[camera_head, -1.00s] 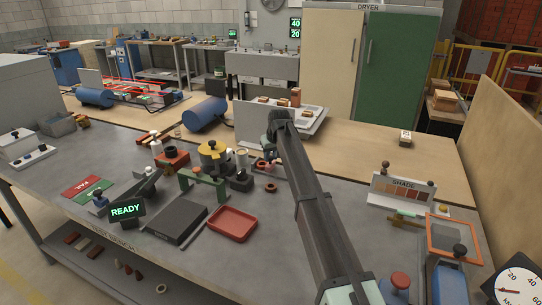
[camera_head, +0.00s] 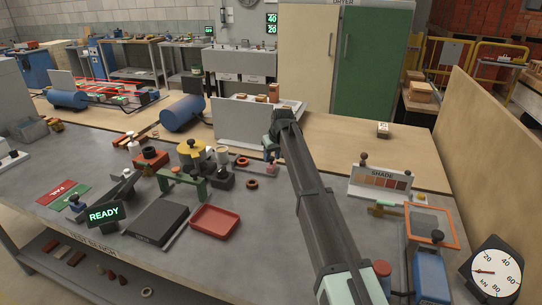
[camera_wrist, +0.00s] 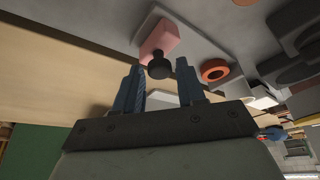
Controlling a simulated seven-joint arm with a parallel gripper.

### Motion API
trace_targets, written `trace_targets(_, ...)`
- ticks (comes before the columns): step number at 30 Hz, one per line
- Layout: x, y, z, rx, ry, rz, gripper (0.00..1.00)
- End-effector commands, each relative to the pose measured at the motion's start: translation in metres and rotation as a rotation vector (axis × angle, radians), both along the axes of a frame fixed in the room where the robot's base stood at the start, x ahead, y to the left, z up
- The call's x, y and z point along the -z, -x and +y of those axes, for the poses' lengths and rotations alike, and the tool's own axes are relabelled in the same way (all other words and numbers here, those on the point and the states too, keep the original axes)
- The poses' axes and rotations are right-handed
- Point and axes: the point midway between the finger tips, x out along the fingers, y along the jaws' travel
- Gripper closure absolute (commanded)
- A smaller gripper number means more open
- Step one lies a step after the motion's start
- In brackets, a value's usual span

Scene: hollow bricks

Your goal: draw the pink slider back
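The pink slider (camera_wrist: 160,38) is a pale pink block with a round black knob (camera_wrist: 160,66) at its near end, seen at the top of the wrist view. My gripper (camera_wrist: 159,68) is open, one blue-grey finger on each side of the knob. The knob shows in the gap close to the fingertips; I cannot tell whether either finger touches it. In the head view my gripper (camera_head: 270,148) is low over the far edge of the grey bench, and my arm and fingers largely hide the slider.
An orange-brown ring (camera_wrist: 215,70) lies just right of the fingers in the wrist view. The head view shows a yellow-topped pot (camera_head: 191,148), a green bridge (camera_head: 182,180) and a red tray (camera_head: 214,221) to the left. Bare wooden surface (camera_head: 340,138) lies right of my gripper.

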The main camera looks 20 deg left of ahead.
Motion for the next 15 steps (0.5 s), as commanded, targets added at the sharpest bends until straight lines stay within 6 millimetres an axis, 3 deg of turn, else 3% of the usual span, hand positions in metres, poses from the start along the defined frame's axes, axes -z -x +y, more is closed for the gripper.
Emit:
trace_targets(4, 0.0002, 0.0001, 0.0001, 0.0, 0.0, 0.0, 0.46)
trace_targets(15, -0.0056, 0.0019, -0.0016, 0.0, 0.0, 0.0, 0.45)
